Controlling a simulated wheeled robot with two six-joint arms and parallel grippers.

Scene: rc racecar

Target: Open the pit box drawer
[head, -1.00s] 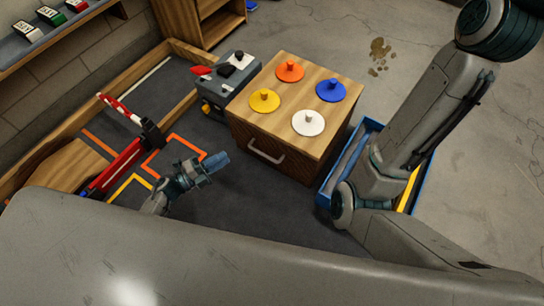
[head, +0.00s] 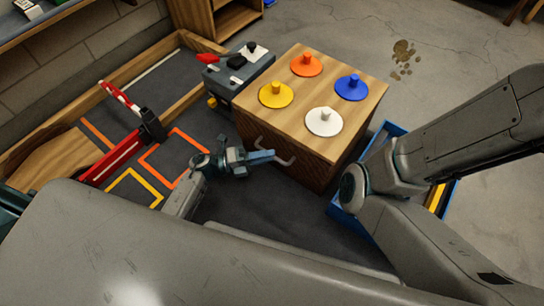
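The pit box (head: 312,160) is a wooden block with a light top and a darker front. Its drawer handle (head: 290,160) is a pale metal bar on the front face; no gap shows around the drawer. My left gripper (head: 262,156) is in front of that face, its blue fingertips overlapping the middle of the handle and hiding part of it. I cannot tell whether the fingers are around the handle or just before it, nor how far apart they are. My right arm crosses the right side; its gripper is out of view.
Orange (head: 306,65), yellow (head: 276,94), blue (head: 351,87) and white (head: 324,121) knobbed discs sit on the box top. A grey control unit (head: 238,75) stands at its left. A blue tray (head: 392,130) is at its right. A red-and-white barrier (head: 120,150) stands at left.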

